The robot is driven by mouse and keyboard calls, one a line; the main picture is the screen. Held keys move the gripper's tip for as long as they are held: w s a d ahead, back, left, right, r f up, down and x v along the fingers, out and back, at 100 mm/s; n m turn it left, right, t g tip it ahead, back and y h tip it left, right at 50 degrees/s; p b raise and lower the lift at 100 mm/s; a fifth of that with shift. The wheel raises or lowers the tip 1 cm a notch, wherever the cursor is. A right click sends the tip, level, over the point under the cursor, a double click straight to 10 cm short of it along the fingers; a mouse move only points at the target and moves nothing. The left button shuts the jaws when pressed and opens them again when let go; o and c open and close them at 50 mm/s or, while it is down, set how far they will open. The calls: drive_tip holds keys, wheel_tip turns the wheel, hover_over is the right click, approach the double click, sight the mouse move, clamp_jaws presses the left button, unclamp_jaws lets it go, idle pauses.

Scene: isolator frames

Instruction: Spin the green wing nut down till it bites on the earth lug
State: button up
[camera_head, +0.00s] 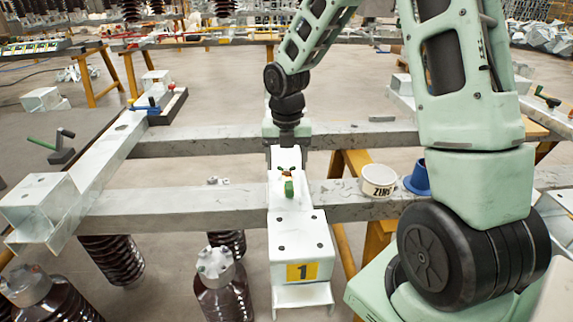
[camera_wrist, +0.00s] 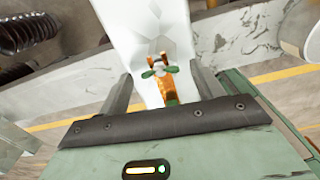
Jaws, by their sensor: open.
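The green wing nut (camera_wrist: 148,74) shows in the wrist view between my two finger tips, its green ears at either side of an orange-copper piece (camera_wrist: 170,97) that looks like the earth lug. In the head view the small green and orange-red parts (camera_head: 289,188) sit on top of a white bracket (camera_head: 297,238) with a yellow "1" label. My gripper (camera_wrist: 162,82) is open, one finger left and one right of the nut, with gaps on both sides. Whether the fingers are down at its height is unclear. The nut's seating on the lug cannot be made out.
Grey steel beams (camera_head: 190,205) cross under the bracket. A white cup marked "ZINC" (camera_head: 378,181) and a blue container (camera_head: 418,178) stand to the right. Dark ribbed insulators (camera_head: 228,292) stand below. A green-handled tool (camera_head: 60,145) lies at left.

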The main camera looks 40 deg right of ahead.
drive_tip(key=shift+f, duration=0.25)
drive_tip(key=c, duration=1)
drive_tip(key=shift+r+m+p, duration=0.1)
drive_tip(key=shift+m+p, duration=0.2)
drive_tip(key=shift+p, duration=0.1)
